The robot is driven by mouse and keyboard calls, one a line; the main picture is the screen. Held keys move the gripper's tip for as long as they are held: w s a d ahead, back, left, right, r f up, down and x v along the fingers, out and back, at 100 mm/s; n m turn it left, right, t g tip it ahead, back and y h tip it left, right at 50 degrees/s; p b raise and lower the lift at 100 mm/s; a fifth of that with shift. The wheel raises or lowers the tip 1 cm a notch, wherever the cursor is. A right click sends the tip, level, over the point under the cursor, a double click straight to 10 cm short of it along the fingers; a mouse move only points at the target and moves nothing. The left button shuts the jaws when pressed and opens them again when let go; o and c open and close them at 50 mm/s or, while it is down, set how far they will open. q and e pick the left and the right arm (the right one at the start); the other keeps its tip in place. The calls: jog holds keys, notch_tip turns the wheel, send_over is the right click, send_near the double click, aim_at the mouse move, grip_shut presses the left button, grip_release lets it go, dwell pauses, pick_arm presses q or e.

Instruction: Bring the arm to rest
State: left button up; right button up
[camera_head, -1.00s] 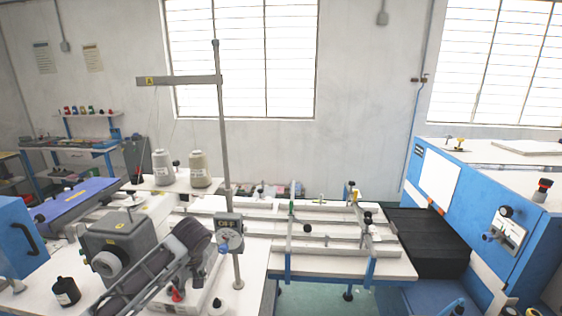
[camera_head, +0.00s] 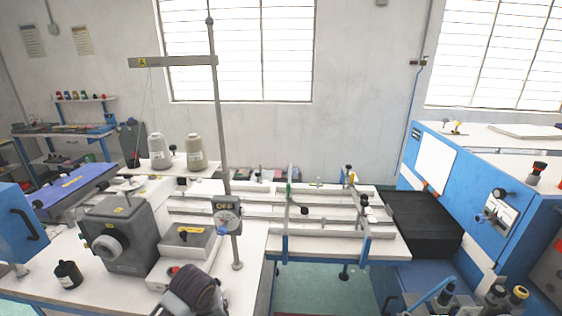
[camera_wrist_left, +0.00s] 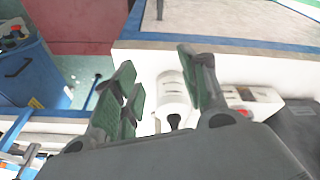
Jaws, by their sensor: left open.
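A dark rounded part of my left arm (camera_head: 195,290) shows at the bottom of the head view, in front of the sewing table. My left gripper (camera_wrist_left: 158,75) shows in the wrist view, its green-padded fingers spread apart. A white cylindrical thing (camera_wrist_left: 172,92) appears between the fingers in the picture, on a white surface beyond them. I see nothing held. The left gripper's fingers do not show clearly in the head view. My right gripper is not in view.
The grey sewing machine head (camera_head: 120,232), a black spool (camera_head: 68,274) and a grey-white control box (camera_head: 186,245) stand on the left table. A tall thread stand (camera_head: 217,110) rises behind. A blue machine (camera_head: 470,190) is at right. Green floor (camera_head: 315,288) shows between.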

pick_arm(q)
jog(key=shift+s+a+f+m, duration=0.5)
jog(key=shift+s+a+m, duration=0.6)
jog(key=shift+s, duration=2.55)
jog(key=shift+s+a+f+m, duration=0.55)
jog(key=shift+s+m, duration=0.95)
jog(key=shift+s, duration=2.1)
notch_tip(320, 180, down, 36)
jog(key=s+r+b, duration=0.1)
jog(key=s+b, duration=0.1)
jog(key=s, duration=0.1)
jog(key=s+a+f+g+b, duration=0.1)
jog(key=s+a+f, duration=0.1)
jog(key=s+f, duration=0.9)
jog(key=s+a+f+g+b, duration=0.1)
jog(key=s+a+f, duration=0.1)
jog(key=s+f, duration=0.8)
jog(key=shift+s+f, duration=0.4)
jog(key=shift+s, duration=0.1)
